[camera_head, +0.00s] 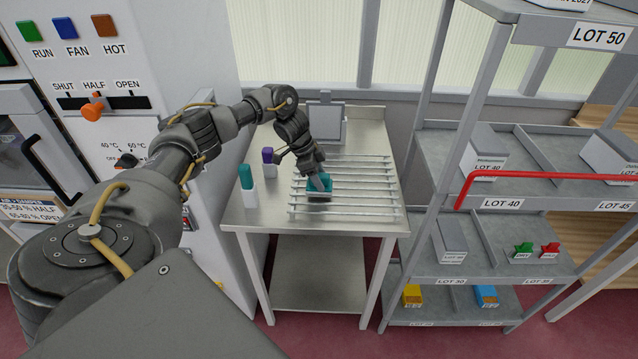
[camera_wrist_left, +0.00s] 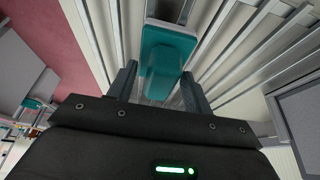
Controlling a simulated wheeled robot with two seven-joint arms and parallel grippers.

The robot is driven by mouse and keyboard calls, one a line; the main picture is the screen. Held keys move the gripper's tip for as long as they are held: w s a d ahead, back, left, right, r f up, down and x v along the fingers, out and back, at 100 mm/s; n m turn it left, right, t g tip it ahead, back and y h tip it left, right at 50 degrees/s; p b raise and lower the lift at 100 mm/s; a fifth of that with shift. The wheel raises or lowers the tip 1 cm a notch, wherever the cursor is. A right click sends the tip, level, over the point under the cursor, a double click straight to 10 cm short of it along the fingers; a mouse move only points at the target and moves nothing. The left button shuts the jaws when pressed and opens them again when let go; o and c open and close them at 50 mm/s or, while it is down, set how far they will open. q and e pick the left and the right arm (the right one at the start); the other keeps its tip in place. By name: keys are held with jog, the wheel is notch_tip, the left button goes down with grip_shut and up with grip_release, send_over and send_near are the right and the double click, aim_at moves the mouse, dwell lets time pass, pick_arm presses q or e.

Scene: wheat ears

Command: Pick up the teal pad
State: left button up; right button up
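The teal pad (camera_head: 319,186) lies on the slatted metal rack (camera_head: 345,202) on the grey table. In the left wrist view the teal pad (camera_wrist_left: 168,50) has a broad rounded body and a narrower part pointing toward my gripper. My left gripper (camera_head: 318,178) is directly over the pad and hides part of it. In the wrist view the left gripper (camera_wrist_left: 158,86) is open, with one finger on each side of the pad's narrower part and visible gaps. I cannot tell how far the fingertips reach down beside it. My right gripper is not in view.
A teal-topped white block (camera_head: 247,184) and a purple-topped one (camera_head: 268,162) stand left of the rack. A grey box (camera_head: 326,118) stands at the table's back. A shelf unit (camera_head: 505,262) with a red bar (camera_head: 545,176) is on the right; a control panel (camera_head: 90,70) is on the left.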

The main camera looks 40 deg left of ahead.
pick_arm(q)
jog(key=shift+c, duration=0.3)
jog(key=shift+r+b, duration=0.25)
jog(key=shift+b, duration=0.1)
notch_tip(320, 180, up, 2)
jog(key=shift+w+r+b, duration=0.1)
jog(key=shift+b, duration=0.75)
jog(key=s+a+r+p, duration=0.1)
jog(key=s+a+r, duration=0.6)
jog(key=s+r, duration=0.3)
jog(key=shift+s+a+r, duration=0.15)
jog(key=shift+s+a, duration=0.2)
jog(key=shift+s, duration=0.6)
